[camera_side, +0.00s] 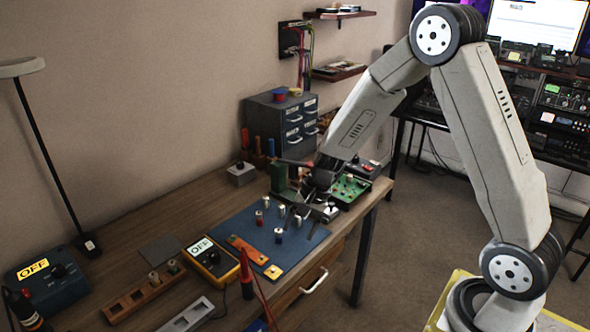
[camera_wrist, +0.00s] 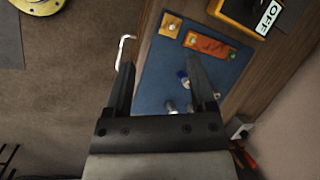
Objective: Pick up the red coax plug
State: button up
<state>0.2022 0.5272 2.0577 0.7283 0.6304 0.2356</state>
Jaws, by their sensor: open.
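Several small coax plugs stand upright on the blue mat (camera_side: 228,228). A plug with reddish colouring (camera_side: 259,218) stands left of my gripper (camera_side: 300,217) in the side view, and another pale plug with a reddish part (camera_side: 266,202) is just behind it. A plug with a blue band (camera_side: 278,235) stands nearer the front. My gripper is open and points down over the right part of the mat, apart from the reddish plugs. In the wrist view, my gripper (camera_wrist: 160,62) shows its two fingers spread, with a blue-banded plug (camera_wrist: 182,77) beside one finger. No red plug is clearly visible there.
An orange plate (camera_side: 248,249) lies on the mat. A yellow meter marked OFF (camera_side: 211,262) stands left of it. A green circuit board (camera_side: 349,189) and a drawer cabinet (camera_side: 283,121) are behind. A drawer handle (camera_side: 314,281) sticks out at the front edge.

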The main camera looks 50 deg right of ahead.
jog(key=w+d+f+m+t+y, duration=0.2)
jog(key=w+f+m, duration=0.1)
jog(key=w+m, duration=0.2)
jog(key=w+d+f+m+t+y, duration=0.1)
jog(key=w+d+f+m+t, duration=0.1)
jog(key=w+d+f+m, duration=0.3)
jog(key=m+t+y, duration=0.1)
jog(key=m+t, duration=0.4)
jog(key=m, duration=0.1)
send_near(260, 213)
jog(key=x, duration=0.2)
jog(key=shift+w+f, duration=0.2)
jog(key=shift+w, duration=0.1)
jog(key=shift+m, duration=0.3)
jog(key=shift+w+a, duration=0.1)
jog(key=shift+x, duration=1.2)
jog(key=shift+x, duration=2.6)
grip_shut()
